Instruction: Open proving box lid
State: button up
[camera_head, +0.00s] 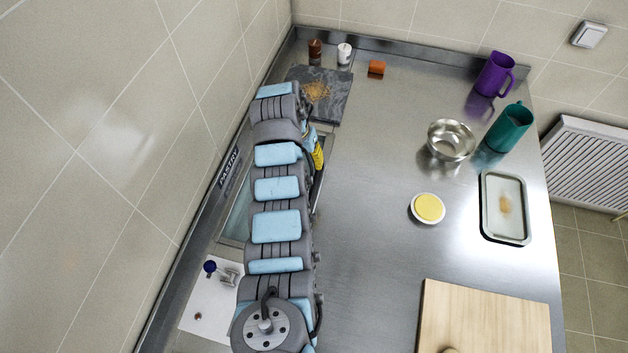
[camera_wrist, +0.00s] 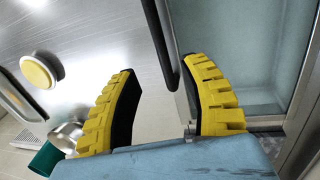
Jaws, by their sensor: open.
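The proving box lid seems to be the framed glass panel set in the counter, partly hidden under my arm in the head view (camera_head: 238,212). In the wrist view its pale blue-grey glass (camera_wrist: 245,45) fills the right side and looks closed. A dark bar handle (camera_wrist: 164,45) runs along its metal edge. My gripper (camera_wrist: 165,100) is open, with yellow ridged fingers apart. The handle's end reaches between the fingers, closer to the right one; I cannot tell whether they touch. In the head view my gripper (camera_head: 318,155) is mostly hidden by my arm.
A slate board (camera_head: 335,95) with crumbs lies beyond my gripper. To the right are a yellow-filled bowl (camera_head: 428,208), steel bowl (camera_head: 450,140), teal jug (camera_head: 510,127), purple jug (camera_head: 494,75), tray (camera_head: 487,190) and wooden board (camera_head: 485,315). The counter's middle is clear.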

aim_at(314, 182)
jog(key=f, duration=0.2)
jog(key=d+f, duration=0.1)
jog(key=f, duration=0.4)
jog(key=shift+s+d, duration=0.2)
jog(key=shift+s, duration=0.1)
jog(key=shift+w+d+f, duration=0.1)
jog(key=shift+d+f, duration=0.1)
jog(key=shift+f, duration=1)
grip_shut()
jog(key=shift+f, duration=0.1)
